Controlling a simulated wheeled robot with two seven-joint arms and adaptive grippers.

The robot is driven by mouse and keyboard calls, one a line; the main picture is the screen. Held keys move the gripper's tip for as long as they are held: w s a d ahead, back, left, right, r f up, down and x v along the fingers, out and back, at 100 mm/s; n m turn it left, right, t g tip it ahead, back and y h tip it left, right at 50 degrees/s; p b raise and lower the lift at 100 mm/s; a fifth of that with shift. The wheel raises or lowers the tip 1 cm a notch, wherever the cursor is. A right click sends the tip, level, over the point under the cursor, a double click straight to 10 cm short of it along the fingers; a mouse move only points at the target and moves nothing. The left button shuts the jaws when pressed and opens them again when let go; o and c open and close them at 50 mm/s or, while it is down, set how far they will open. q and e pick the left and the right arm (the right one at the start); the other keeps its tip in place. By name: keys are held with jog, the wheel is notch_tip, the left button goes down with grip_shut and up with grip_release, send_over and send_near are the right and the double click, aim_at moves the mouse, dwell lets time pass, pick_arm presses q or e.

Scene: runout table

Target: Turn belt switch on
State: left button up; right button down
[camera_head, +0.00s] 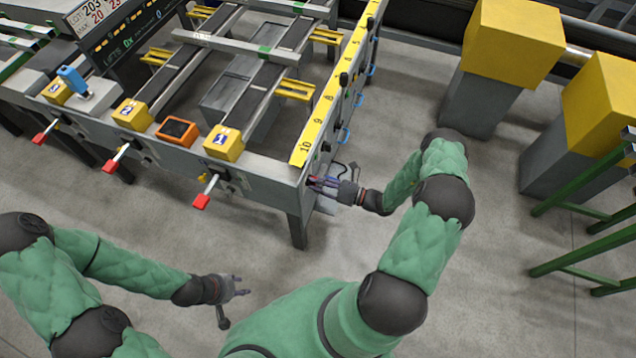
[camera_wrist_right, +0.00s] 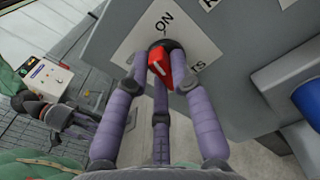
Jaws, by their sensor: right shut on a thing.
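The belt switch is a red knob (camera_wrist_right: 160,66) on a dark round base, on a white label plate (camera_wrist_right: 190,45) marked "ON", in the right wrist view. The knob stands nearly upright, tilted slightly, below the word "ON". My right gripper (camera_wrist_right: 158,82) is shut on the knob, its purple fingers around it. In the head view my right gripper (camera_head: 320,184) is at the end face of the runout table (camera_head: 265,178), and it mostly hides the switch. My left gripper (camera_head: 240,287) hangs empty over the floor, its fingers apart.
Red-tipped levers (camera_head: 201,201) stick out from the table's front. A blue part (camera_wrist_right: 308,100) is to the right of the switch. Yellow-topped grey blocks (camera_head: 510,45) and a green rack (camera_head: 580,225) stand at the right. The floor between is clear.

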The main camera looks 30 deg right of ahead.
jog(key=m, duration=0.5)
jog(key=shift+w+d+m, duration=0.1)
jog(key=shift+d+m, duration=0.05)
jog(key=shift+m, duration=0.15)
dwell(0.4)
jog(key=c, duration=1.1)
grip_release()
jog(key=shift+o, duration=0.2)
jog(key=v, duration=1.2)
